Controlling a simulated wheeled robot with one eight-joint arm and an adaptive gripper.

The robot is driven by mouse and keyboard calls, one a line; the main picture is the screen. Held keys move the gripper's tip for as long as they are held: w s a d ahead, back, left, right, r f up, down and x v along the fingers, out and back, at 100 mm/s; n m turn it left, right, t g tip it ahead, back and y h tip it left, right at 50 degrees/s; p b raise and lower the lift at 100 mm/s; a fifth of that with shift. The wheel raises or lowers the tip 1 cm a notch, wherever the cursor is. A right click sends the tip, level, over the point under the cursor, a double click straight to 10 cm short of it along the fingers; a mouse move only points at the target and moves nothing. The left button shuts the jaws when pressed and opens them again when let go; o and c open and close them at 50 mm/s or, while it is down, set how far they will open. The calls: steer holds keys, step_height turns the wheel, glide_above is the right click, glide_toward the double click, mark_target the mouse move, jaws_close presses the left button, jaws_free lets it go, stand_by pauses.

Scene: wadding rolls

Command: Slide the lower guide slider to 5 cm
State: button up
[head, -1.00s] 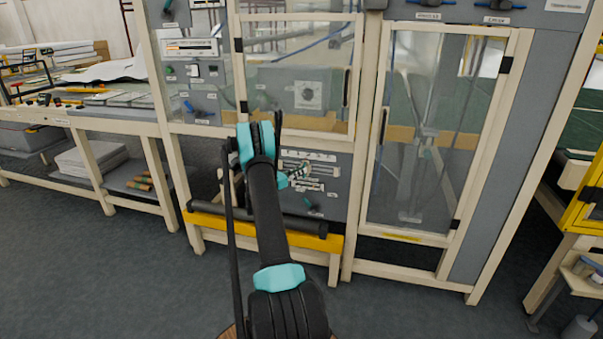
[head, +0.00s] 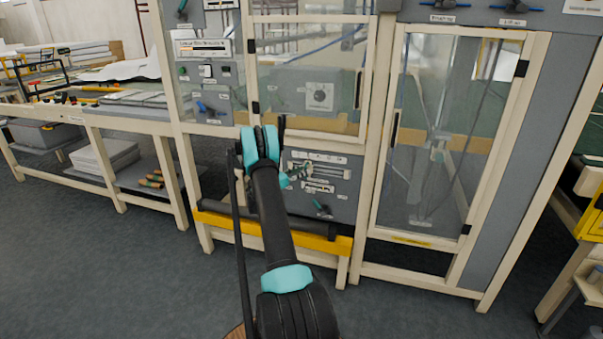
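The grey guide panel (head: 342,205) is on the lower front of the machine, below the glass window. It bears small white scale strips one above the other. The lower guide scale (head: 319,188) shows small, and its slider and reading cannot be made out. My gripper (head: 302,171) is at the panel's upper left, just past the teal wrist part of my arm. It overlaps the left part of the scales in the picture. Whether it touches a slider, and whether its fingers are open or shut, is too small to tell.
A yellow bar (head: 270,232) with a dark roller (head: 312,225) runs below the panel. A tall glass door (head: 425,140) stands to the right. A workbench (head: 100,115) with sheets and tools is at the left. The floor (head: 120,270) in front is clear.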

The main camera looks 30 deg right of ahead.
steer(key=s+a, duration=0.1)
steer(key=a, duration=1.1)
steer(key=shift+s, duration=0.2)
steer(key=shift+r, duration=0.1)
